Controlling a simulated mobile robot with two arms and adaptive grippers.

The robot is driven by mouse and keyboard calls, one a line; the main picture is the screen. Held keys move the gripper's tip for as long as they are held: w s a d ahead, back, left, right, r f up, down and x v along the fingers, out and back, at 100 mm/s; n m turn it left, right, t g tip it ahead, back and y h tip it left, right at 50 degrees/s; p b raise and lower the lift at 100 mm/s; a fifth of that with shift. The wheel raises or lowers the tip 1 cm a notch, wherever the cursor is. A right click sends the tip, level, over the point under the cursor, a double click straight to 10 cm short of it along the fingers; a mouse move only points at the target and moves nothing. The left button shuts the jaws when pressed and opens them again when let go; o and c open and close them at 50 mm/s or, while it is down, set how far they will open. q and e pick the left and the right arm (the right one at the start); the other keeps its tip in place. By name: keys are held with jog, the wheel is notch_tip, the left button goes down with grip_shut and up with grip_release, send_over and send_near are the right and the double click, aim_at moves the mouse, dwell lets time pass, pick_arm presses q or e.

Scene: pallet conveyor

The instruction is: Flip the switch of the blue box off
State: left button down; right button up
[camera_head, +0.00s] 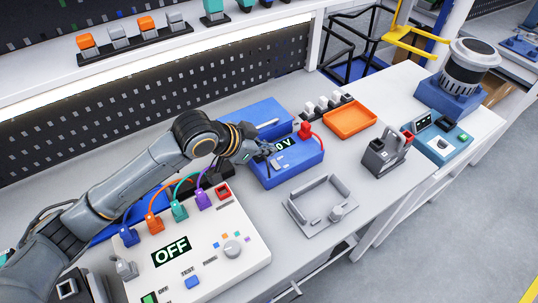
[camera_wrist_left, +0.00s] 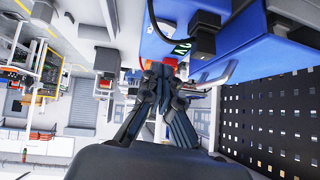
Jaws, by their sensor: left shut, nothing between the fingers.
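The blue box (camera_head: 291,174) stands on the bench in the middle of the head view. The visible part of its dark display reads "0 V". A red plug sits at its back right corner. My left gripper (camera_head: 268,150) reaches in from the left and is over the left part of the box top, its fingers shut and empty. It hides part of the box face, and I cannot make out the switch clearly or whether the fingers touch it. In the left wrist view the shut fingers (camera_wrist_left: 164,68) are close to a blue surface (camera_wrist_left: 225,18). My right gripper is not in view.
A white panel (camera_head: 215,262) reading "OFF" with coloured cables lies below my left arm. A second blue case (camera_head: 247,117) is behind the box. An orange tray (camera_head: 350,119), a grey frame (camera_head: 312,218) and a grey device (camera_head: 380,157) stand to the right.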

aim_at(275, 161)
pick_arm(q)
jog(key=f, duration=0.2)
jog(key=w+f, duration=0.1)
jog(key=f, duration=0.1)
jog(key=shift+d+p, duration=0.3)
jog(key=shift+p, duration=0.1)
jog(key=shift+w+a+f, duration=0.1)
jog(key=shift+f, duration=0.45)
jog(key=shift+f, duration=0.1)
jog(key=shift+w+f+p, duration=0.1)
jog(key=shift+f+p, duration=0.05)
jog(key=shift+p, duration=0.15)
